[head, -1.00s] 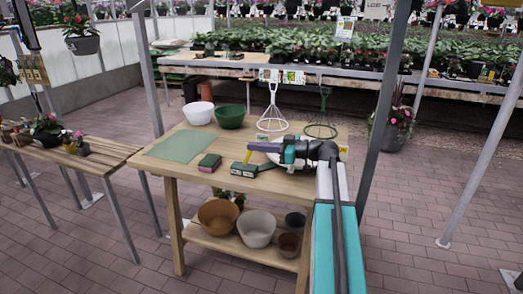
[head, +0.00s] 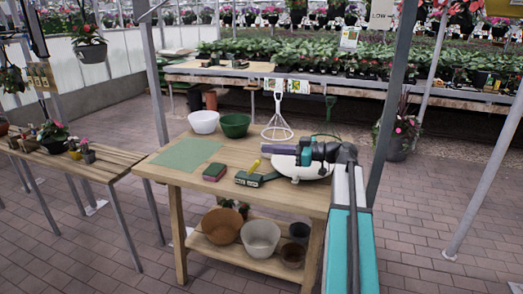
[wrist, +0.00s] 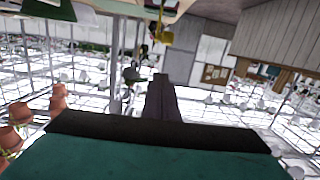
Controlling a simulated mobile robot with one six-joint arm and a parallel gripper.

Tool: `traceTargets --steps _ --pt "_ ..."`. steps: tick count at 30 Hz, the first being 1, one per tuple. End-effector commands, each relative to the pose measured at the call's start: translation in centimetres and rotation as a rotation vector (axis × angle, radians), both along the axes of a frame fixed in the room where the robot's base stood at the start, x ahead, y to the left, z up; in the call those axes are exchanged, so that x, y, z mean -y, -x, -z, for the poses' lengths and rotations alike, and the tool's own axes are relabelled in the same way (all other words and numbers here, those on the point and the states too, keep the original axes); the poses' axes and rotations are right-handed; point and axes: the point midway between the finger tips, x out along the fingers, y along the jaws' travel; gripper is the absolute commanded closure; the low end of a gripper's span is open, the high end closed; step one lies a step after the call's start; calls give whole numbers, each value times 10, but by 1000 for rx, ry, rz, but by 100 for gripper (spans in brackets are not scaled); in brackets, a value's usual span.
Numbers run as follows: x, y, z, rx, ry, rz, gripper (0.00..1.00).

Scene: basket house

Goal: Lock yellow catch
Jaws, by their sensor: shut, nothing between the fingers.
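A small yellow piece (head: 254,165) stands up from a dark green block-like tool (head: 250,180) on the wooden bench. I take it for the catch; whether it is locked is too small to tell. My gripper (head: 266,149) reaches in from the right, and its purplish tip appears just above and right of the yellow piece. Contact cannot be made out, but they look apart. In the wrist view my gripper (wrist: 160,78) shows as one closed dark finger shape with nothing in it. A yellow object (wrist: 163,36) hangs beyond its tip there.
The bench (head: 170,168) also holds a green mat (head: 187,154), a dark red block (head: 214,172), a white bowl (head: 204,121), a green bowl (head: 235,125) and a white wire cone (head: 277,125). Pots stand on the shelf below. A metal post (head: 393,105) rises near my arm.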

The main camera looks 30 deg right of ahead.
Motion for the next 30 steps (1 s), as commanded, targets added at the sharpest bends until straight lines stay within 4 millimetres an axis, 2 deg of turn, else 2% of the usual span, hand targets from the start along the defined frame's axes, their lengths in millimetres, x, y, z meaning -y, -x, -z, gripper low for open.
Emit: traceTargets --steps 6,12,30 --pt "23 23 2 0 0 1 100" --pt "35 35 2 0 0 0 100" --pt "37 38 2 0 0 0 100"
